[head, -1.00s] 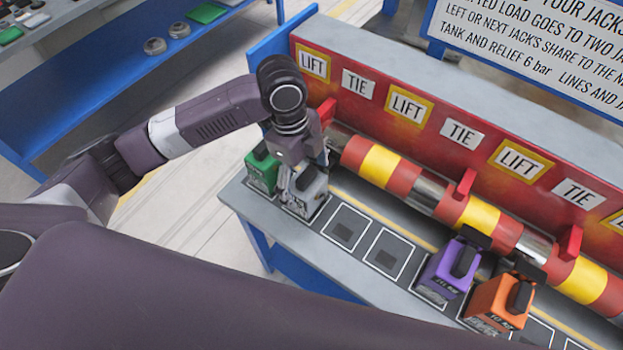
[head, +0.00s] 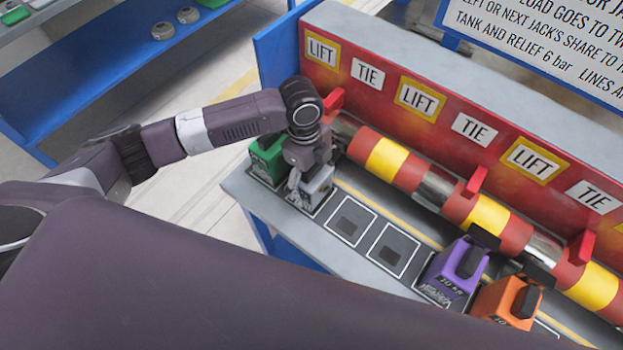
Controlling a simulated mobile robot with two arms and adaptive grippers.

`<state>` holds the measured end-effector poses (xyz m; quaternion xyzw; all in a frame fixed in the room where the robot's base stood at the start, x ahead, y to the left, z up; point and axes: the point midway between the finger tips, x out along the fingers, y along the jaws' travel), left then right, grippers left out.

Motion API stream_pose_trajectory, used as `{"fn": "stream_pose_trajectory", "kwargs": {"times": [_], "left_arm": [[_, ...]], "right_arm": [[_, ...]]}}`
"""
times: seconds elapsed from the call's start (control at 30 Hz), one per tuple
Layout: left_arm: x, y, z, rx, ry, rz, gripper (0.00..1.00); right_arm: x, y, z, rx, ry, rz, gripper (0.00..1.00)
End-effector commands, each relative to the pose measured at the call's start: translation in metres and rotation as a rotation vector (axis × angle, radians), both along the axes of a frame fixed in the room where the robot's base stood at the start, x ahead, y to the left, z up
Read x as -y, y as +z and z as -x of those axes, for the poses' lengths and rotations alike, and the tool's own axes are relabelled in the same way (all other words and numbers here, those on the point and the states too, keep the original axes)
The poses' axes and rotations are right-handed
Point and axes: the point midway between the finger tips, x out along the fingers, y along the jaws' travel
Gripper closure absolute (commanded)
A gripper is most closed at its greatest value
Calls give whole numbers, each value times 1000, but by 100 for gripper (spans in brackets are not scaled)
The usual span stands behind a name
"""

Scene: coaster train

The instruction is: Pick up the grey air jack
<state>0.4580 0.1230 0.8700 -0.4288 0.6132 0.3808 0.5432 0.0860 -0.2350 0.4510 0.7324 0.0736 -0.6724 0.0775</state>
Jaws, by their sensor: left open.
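The grey air jack (head: 317,188) stands in a marked square at the left part of the bench, right beside the green jack (head: 268,160). My left gripper (head: 298,182) points down at the top of the grey jack, and its fingers are around or just beside the jack's upper part; I cannot tell which. The gripper is open. It hides much of the jack's top and left side. My right gripper is not in view.
A purple jack (head: 453,271) and an orange jack (head: 506,301) stand farther right on the bench. Two empty marked squares (head: 392,250) lie between. A red-and-yellow pipe (head: 387,158) with red levers runs behind, before the red panel (head: 350,100).

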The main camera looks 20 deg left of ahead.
Motion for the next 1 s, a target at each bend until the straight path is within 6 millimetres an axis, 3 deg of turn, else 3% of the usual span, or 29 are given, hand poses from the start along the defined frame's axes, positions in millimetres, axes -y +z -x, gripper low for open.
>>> {"fn": "stream_pose_trajectory", "kwargs": {"times": [0.2,0.9,1.0], "left_arm": [[0,-1,0,1,0,0,16],[0,0,0,1,1,0,93],[1,2,-2,4,1,3,93]], "right_arm": [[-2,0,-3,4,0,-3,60],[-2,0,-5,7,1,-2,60],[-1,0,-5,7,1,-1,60]]}}
